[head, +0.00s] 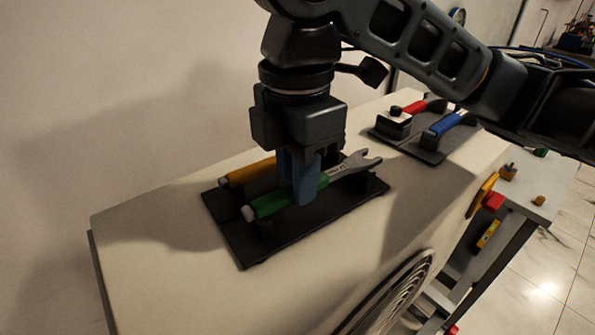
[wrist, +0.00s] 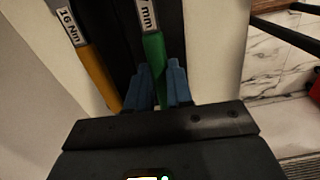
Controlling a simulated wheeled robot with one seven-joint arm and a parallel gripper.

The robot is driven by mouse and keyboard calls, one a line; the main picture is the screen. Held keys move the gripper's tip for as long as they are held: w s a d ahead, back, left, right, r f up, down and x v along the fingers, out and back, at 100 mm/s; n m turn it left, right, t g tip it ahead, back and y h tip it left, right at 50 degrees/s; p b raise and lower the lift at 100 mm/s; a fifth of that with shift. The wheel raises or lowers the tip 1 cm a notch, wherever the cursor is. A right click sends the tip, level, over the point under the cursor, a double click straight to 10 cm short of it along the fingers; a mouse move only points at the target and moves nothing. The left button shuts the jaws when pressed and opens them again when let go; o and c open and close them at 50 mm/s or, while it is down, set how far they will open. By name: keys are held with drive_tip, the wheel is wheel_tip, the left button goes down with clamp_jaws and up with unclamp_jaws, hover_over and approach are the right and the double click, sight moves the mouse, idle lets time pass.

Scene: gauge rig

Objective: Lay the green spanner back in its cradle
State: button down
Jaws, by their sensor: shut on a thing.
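The green spanner (head: 272,203) has a green handle and a grey open-ended head toward the right. My gripper (head: 301,185) points down with its blue fingers shut on the handle. In the wrist view the green spanner (wrist: 154,52) runs between the two blue fingertips (wrist: 163,85), with a pale label partly cut off by the frame. The black cradle (head: 245,250) is directly beneath, and the spanner lies along it, at or just above its supports. I cannot tell whether it touches them, because the fingers and handle hide the contact.
A yellow-handled spanner (head: 250,172) lies behind and parallel to the green one, close to my fingers; its label reads 16 Nm in the wrist view. A second black cradle (head: 425,154) with red and blue handles stands further right. The pale top (head: 150,240) at left is clear.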

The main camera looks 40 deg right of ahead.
drive_tip(key=shift+f, duration=0.5)
drive_tip(key=c, duration=0.9)
unclamp_jaws()
drive_tip(key=shift+c, duration=0.2)
drive_tip(key=shift+r, duration=0.15)
wheel_tip(320, 180, up, 8)
drive_tip(key=shift+f, duration=0.2)
